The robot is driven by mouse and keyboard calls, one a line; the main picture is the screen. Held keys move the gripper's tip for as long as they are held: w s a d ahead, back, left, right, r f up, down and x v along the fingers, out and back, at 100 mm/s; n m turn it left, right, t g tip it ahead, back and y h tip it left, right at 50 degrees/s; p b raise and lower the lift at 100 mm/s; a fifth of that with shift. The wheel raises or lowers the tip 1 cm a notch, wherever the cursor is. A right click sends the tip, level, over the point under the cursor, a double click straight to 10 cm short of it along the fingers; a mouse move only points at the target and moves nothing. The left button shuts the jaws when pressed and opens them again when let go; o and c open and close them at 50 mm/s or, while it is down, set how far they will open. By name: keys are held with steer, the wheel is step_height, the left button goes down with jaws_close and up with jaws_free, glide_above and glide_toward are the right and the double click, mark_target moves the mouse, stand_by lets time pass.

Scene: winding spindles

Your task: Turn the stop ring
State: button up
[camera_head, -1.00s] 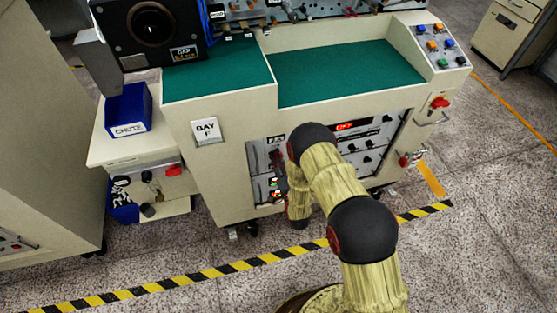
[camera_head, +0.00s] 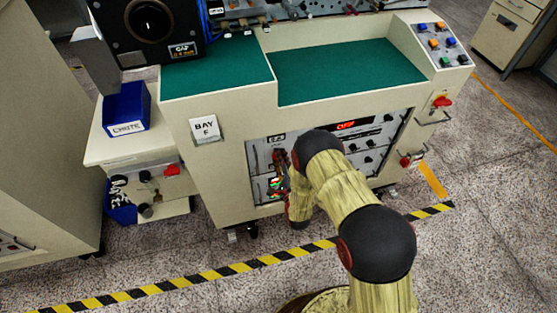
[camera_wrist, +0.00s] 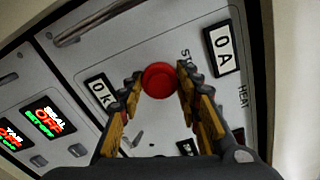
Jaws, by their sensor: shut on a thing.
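A round red knob (camera_wrist: 158,83) stands out from the pale panel (camera_wrist: 125,50) in the wrist view, with partly hidden lettering starting "ST" beside it. I take it for the stop control; a separate ring around it cannot be made out. My gripper (camera_wrist: 160,72) has one finger on each side of the knob and is shut on it. The fingers hide part of the panel below the knob. In the head view my arm covers much of this panel (camera_head: 258,160), and the gripper is barely visible at its left part.
Plates reading "0A" (camera_wrist: 224,49) and "OK" (camera_wrist: 100,89) flank the knob. Lit red and green displays (camera_wrist: 50,119) are at left. In the head view, a red knob (camera_head: 442,101) and handles sit on the cabinet's right end. A blue chute bin (camera_head: 126,108) stands left.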

steer(key=shift+m, duration=0.6)
steer(key=o, duration=1.2)
steer(key=shift+c, duration=0.2)
steer(key=v, duration=1.2)
